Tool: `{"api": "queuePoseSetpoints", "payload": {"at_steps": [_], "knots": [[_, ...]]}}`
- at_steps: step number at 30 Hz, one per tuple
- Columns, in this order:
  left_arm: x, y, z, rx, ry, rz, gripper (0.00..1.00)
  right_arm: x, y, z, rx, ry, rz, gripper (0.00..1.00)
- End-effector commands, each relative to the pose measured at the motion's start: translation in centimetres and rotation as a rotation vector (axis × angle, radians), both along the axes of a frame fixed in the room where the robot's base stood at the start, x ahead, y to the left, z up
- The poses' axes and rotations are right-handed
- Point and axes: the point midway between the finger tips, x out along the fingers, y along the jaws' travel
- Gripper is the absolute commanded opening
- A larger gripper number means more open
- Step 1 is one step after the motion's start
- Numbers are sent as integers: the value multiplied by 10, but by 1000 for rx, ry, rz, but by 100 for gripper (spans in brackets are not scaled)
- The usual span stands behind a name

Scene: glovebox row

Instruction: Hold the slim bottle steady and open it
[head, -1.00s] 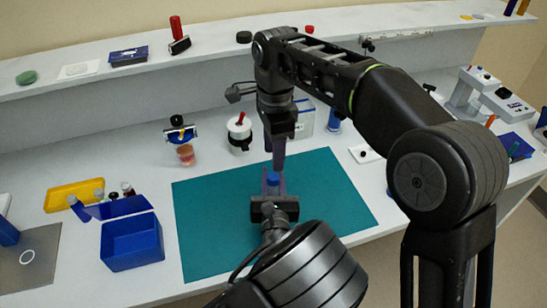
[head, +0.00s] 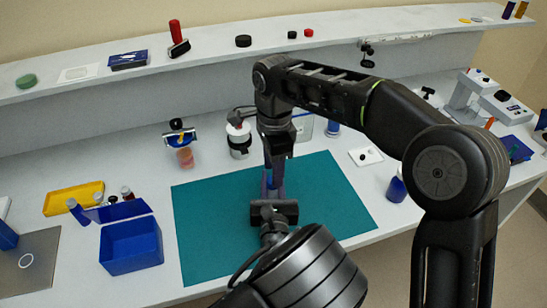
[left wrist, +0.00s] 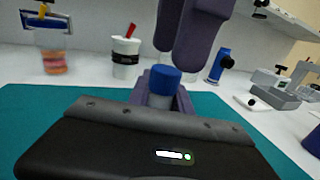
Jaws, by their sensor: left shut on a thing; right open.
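The slim bottle (left wrist: 160,100) has a blue cap (left wrist: 166,80) and a pale body, seen in the left wrist view. It stands upright over the teal mat (head: 215,225). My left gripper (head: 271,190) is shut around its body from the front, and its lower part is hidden. My right gripper (head: 275,172) reaches down from above, its open fingers very near the cap. In the left wrist view, the right fingers (left wrist: 192,48) hang just above or behind the cap; I cannot tell whether they touch it. In the head view the two grippers mostly hide the bottle.
A white cup with a red stick (head: 238,138) and a jar of pinkish liquid (head: 185,157) stand behind the mat. A blue open box (head: 132,245) and a yellow tray (head: 72,199) are at left. A blue bottle (head: 396,189) is at right.

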Motion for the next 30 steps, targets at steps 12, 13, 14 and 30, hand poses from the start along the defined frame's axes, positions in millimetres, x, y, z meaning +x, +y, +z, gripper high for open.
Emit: {"api": "queuePoseSetpoints", "payload": {"at_steps": [12, 13, 14, 30], "knots": [[0, 0, -1, 1, 3, 0, 0, 0, 1, -32, 2, -2, 0, 45], [0, 0, -1, 1, 3, 0, 0, 0, 1, -32, 2, -2, 0, 45], [0, 0, -1, 1, 3, 0, 0, 0, 1, -31, 2, -2, 0, 45], [0, 0, -1, 1, 3, 0, 0, 0, 1, -31, 2, -2, 0, 9]]}}
